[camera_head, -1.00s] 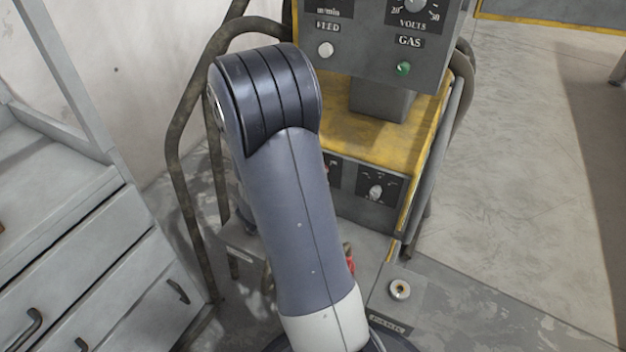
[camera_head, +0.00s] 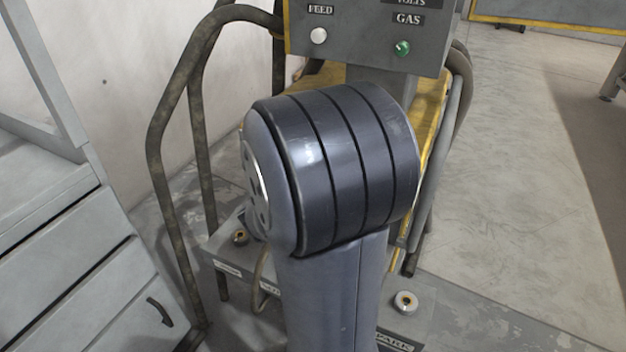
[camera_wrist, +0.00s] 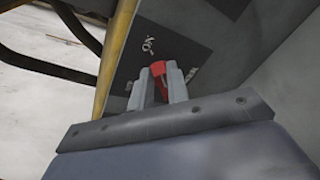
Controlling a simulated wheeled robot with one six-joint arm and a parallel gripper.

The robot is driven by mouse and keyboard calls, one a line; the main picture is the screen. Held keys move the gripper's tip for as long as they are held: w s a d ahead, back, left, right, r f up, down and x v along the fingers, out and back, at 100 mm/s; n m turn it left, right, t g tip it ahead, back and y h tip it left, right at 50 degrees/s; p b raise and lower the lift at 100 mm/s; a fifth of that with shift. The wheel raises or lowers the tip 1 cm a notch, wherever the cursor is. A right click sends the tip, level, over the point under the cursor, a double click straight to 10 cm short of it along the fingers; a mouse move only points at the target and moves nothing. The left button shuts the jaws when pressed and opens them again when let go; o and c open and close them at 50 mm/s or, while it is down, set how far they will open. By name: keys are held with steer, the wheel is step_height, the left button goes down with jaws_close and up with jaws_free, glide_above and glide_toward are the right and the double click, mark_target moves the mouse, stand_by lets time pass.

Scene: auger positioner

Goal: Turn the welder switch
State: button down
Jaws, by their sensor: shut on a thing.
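The red welder switch (camera_wrist: 158,70) sits on a dark panel (camera_wrist: 188,50) with white lettering in the wrist view. My gripper (camera_wrist: 160,80) is shut on this switch, with one grey finger on each side of it. Only the switch's upper part shows between the fingers; the rest is hidden. In the head view, the welder (camera_head: 440,105) stands behind my arm. My arm hides its front panel, the switch and my gripper there.
Above the welder is a grey control box (camera_head: 362,20) with a white FEED button (camera_head: 318,36) and a green GAS button (camera_head: 402,48). Bent pipe rails (camera_head: 160,130) stand at the left. A drawer cabinet (camera_head: 60,250) is further left. Open floor (camera_head: 510,190) lies at the right.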

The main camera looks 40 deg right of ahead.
steer(key=shift+f, duration=0.1)
steer(key=c, duration=1.4)
jaws_free()
steer(key=shift+o, duration=0.2)
steer(key=p+v, duration=0.3)
steer(key=v, duration=0.7)
steer(key=shift+a+p, duration=0.3)
steer(key=shift+a, duration=0.05)
steer(key=shift+s, duration=0.1)
steer(key=b+x, duration=0.3)
steer(key=x, duration=0.7)
steer(key=shift+d, duration=0.4)
